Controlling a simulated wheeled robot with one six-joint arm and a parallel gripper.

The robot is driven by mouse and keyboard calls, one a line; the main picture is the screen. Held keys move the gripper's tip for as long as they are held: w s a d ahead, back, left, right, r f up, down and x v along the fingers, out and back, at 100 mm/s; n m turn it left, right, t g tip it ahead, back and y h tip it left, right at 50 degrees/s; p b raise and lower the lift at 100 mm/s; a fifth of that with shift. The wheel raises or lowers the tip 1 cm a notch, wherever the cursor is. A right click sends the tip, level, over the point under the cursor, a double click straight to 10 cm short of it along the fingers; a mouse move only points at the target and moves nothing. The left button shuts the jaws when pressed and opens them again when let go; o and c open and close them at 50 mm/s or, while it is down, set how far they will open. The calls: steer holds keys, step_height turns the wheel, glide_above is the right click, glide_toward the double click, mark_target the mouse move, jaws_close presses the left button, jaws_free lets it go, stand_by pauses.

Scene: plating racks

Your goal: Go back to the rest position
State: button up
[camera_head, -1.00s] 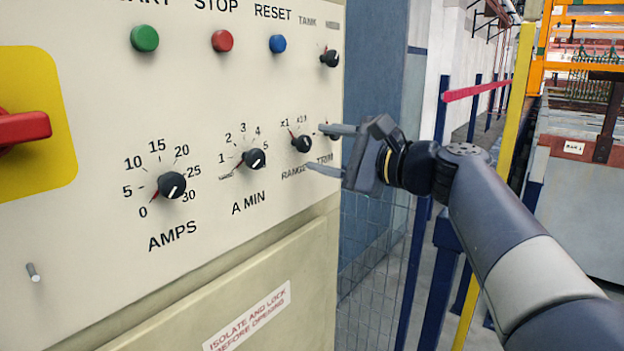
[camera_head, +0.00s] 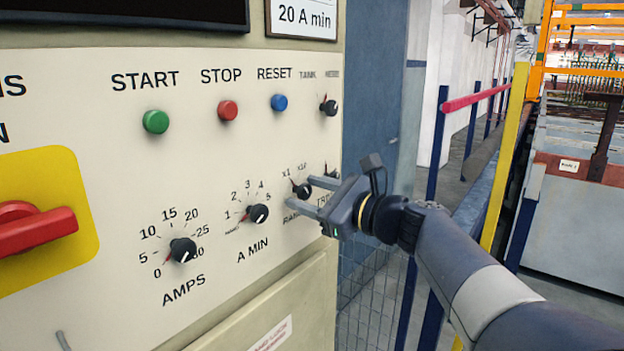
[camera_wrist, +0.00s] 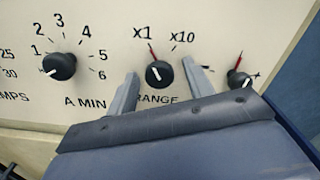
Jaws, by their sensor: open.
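My gripper (camera_head: 314,194) is in front of the lower right part of a cream control panel (camera_head: 110,130). Its fingers are apart and empty. In the wrist view my gripper (camera_wrist: 160,92) has one finger on each side of the black RANGE knob (camera_wrist: 159,74). I cannot tell whether the fingers touch it. The RANGE knob's white mark points a little left of straight up, near x1. In the head view the RANGE knob (camera_head: 302,188) shows just beyond the fingertips. The TRIM knob (camera_wrist: 238,79) is right of the fingers.
The A MIN knob (camera_head: 257,213) and AMPS knob (camera_head: 182,250) are to the left. Green START (camera_head: 155,122), red STOP (camera_head: 228,110) and blue RESET (camera_head: 279,102) buttons sit above. A red handle (camera_head: 35,230) juts out at far left. A yellow post (camera_head: 505,155) stands right of the panel.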

steer(key=m+p, duration=0.4)
steer(key=p, duration=0.1)
steer(key=shift+r, duration=0.2)
steer(key=b+v, duration=0.2)
steer(key=v, duration=0.6)
steer(key=shift+f+m, duration=0.25)
steer(key=shift+m, duration=0.05)
